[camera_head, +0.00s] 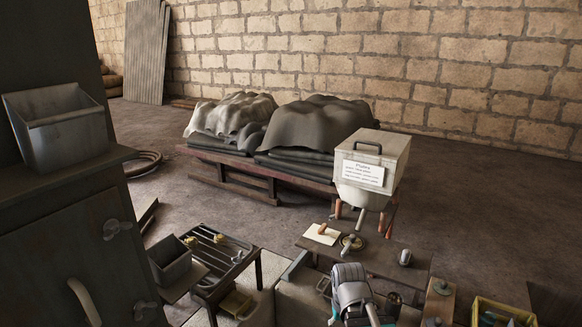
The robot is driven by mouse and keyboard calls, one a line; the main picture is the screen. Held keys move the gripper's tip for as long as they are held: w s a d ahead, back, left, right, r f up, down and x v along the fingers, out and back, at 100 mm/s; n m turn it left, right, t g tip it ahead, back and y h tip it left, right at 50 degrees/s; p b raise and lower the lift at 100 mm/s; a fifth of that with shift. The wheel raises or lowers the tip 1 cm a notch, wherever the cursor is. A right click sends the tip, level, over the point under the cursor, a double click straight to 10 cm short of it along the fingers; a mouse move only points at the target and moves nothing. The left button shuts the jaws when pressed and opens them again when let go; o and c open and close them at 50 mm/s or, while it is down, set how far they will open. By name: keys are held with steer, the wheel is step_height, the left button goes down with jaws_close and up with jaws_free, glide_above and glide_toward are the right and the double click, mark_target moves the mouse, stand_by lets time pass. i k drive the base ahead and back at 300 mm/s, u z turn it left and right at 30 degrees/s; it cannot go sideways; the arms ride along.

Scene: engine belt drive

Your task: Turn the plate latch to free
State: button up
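No part can be told for certain as the plate latch in this view. The dark cabinet (52,245) on the left carries a wing-shaped grey catch (115,230) at its door edge and a similar one (145,309) lower down. Their exact turn is hard to read. A pale box (385,146) at centre right bears a paper label whose heading seems to read "Plates". Part of my arm (352,288), grey and rounded, shows at the bottom centre, well right of the cabinet. My gripper's fingers cannot be made out.
A low bench (375,258) with small parts stands beyond my arm. A rack table (215,255) and a dark bin (170,262) stand right of the cabinet. A yellow crate (503,310) is at lower right. Covered pallets (270,185) stand behind; floor beside them is clear.

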mark_target(346, 251)
steer(key=k, duration=1.3)
steer(key=u, duration=0.25)
steer(key=i, duration=1.65)
steer(key=z, duration=0.25)
